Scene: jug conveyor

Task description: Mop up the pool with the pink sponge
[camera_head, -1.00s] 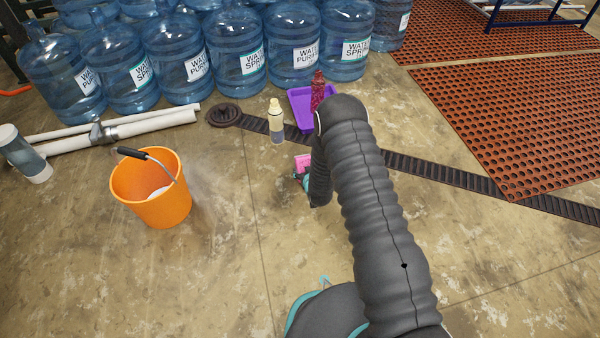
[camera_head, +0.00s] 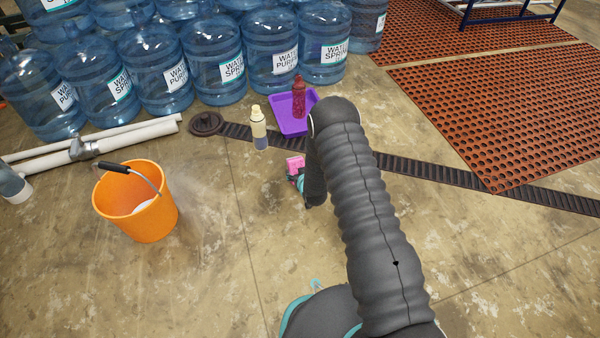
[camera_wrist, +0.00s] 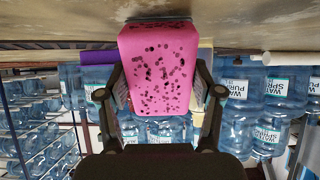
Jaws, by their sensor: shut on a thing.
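My gripper (camera_head: 299,181) is low over the floor in front of the purple tray, partly hidden by my arm. It is shut on the pink sponge (camera_head: 295,164). The wrist view, where the floor is at the top, shows the pink sponge (camera_wrist: 158,70) with dark spots between my two fingers (camera_wrist: 160,95). Its far end is close to the floor; I cannot tell if it touches. A faint pale, glossy patch (camera_head: 195,200) shows on the floor right of the orange bucket; I cannot tell if it is the pool.
The orange bucket (camera_head: 112,205) stands left, with something white inside. A cream bottle (camera_head: 259,130) and the purple tray (camera_head: 285,118) with a red bottle (camera_head: 299,97) stand behind the gripper. Further back are water jugs (camera_head: 216,60), white pipes (camera_head: 50,160) and red mats (camera_head: 480,120). Floor between bucket and gripper is clear.

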